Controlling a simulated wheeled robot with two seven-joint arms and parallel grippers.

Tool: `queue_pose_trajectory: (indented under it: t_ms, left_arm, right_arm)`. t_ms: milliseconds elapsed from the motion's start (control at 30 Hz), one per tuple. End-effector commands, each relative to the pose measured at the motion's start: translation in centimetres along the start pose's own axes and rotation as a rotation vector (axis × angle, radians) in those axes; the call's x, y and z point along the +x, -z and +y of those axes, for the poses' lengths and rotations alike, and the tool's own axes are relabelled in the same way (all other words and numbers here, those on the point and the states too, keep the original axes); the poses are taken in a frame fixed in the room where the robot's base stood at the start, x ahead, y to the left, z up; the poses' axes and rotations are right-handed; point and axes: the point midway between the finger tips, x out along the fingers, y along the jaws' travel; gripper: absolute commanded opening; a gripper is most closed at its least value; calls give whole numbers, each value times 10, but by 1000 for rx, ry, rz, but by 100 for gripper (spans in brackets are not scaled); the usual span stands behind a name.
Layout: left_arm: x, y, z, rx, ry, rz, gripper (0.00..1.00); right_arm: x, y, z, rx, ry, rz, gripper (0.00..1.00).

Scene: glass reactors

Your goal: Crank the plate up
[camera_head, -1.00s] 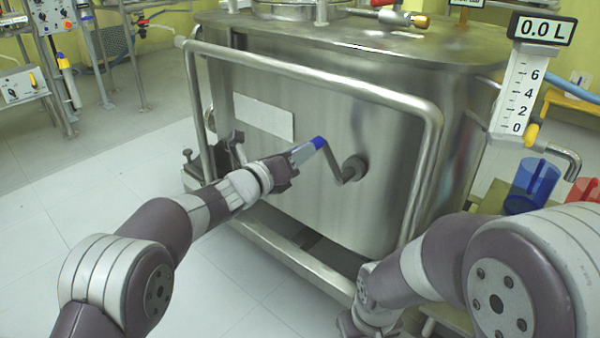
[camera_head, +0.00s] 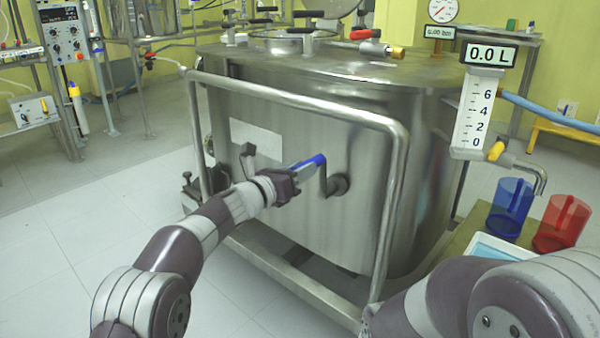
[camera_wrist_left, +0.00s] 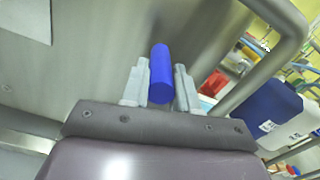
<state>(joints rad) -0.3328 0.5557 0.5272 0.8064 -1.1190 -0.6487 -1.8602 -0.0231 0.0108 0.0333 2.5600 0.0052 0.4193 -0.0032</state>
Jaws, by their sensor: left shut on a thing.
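The crank (camera_head: 323,180) sticks out from a round hub (camera_head: 339,185) on the front of the steel tank. Its blue grip (camera_head: 319,159) is up and to the left of the hub. My left gripper (camera_head: 304,168) is shut on the grip from the left. In the left wrist view the blue grip (camera_wrist_left: 160,70) stands between the two pale fingers of the left gripper (camera_wrist_left: 160,92). I cannot make out a plate that the crank moves. My right arm shows at the lower right, with its gripper out of view.
A steel rail (camera_head: 300,102) frames the tank (camera_head: 420,160) front, close around the crank and my left arm. A level gauge (camera_head: 478,112) reading 0.0 L, a blue jug (camera_head: 510,207) and a red jug (camera_head: 561,222) are at the right. The floor at left is clear.

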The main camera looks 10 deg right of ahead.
Motion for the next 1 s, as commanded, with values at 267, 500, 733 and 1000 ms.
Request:
queue_pose_trajectory:
  t_ms: [267, 500, 733, 1000]
  left_arm:
    - [1, 4, -2, -4, 4, 6, 0]
    - [1, 4, -1, -4, 3, 5, 54]
    - [0, 2, -1, -3, 2, 3, 54]
    - [-38, -3, -1, -4, 0, 3, 54]
  right_arm:
    - [0, 0, 0, 0, 0, 0, 0]
    - [0, 0, 0, 0, 0, 0, 0]
    - [0, 0, 0, 0, 0, 0, 0]
    - [-11, 1, 0, 0, 0, 0, 0]
